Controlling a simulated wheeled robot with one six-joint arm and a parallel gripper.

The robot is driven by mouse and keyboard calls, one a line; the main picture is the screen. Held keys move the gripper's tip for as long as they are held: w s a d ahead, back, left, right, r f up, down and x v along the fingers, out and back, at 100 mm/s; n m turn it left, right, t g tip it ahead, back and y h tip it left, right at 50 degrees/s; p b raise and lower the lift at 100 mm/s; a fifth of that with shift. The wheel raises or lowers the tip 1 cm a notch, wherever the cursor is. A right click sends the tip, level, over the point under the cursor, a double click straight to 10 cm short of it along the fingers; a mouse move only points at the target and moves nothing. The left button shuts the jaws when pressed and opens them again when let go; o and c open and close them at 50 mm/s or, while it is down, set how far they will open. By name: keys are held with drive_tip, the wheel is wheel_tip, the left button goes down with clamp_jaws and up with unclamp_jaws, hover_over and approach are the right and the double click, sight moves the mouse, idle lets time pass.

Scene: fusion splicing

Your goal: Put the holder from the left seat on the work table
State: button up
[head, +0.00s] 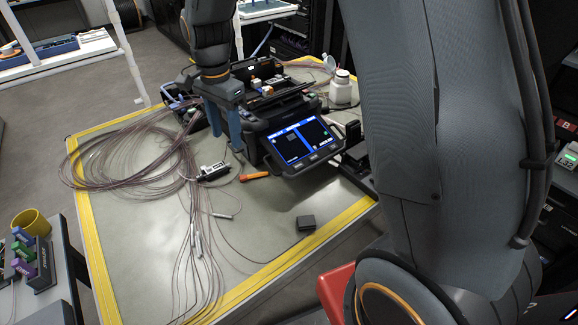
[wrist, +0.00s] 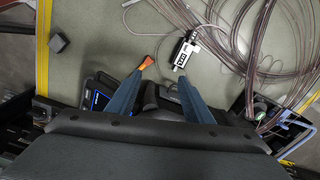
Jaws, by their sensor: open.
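The dark fusion splicer (head: 262,147) stands on the work table (head: 150,225), with its lit blue screen (head: 300,140) facing front right. Small white and orange parts (head: 267,91) show on its top; I cannot tell which is the holder in the left seat. My gripper (head: 228,140) points down at the splicer's left side, with blue fingers apart and nothing visibly held. In the wrist view the open fingers (wrist: 160,77) hang over dark parts of the splicer (wrist: 152,97). The seat itself is hidden.
Coiled fibre cables (head: 120,160) cover the table's left side. A black-and-white labelled device (head: 212,172), an orange tool (head: 255,177) and a small dark block (head: 306,223) lie in front. A white bottle (head: 341,88) stands behind right. Bare table surrounds the block.

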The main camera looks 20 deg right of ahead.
drive_tip(key=s+d+n, duration=0.5)
drive_tip(key=s+d, duration=0.1)
drive_tip(key=s, duration=0.3)
drive_tip(key=s+d+f+n, duration=0.1)
drive_tip(key=s+d+n, duration=0.5)
drive_tip(key=s, duration=0.4)
drive_tip(key=shift+n, duration=0.3)
drive_tip(key=shift+f, duration=0.1)
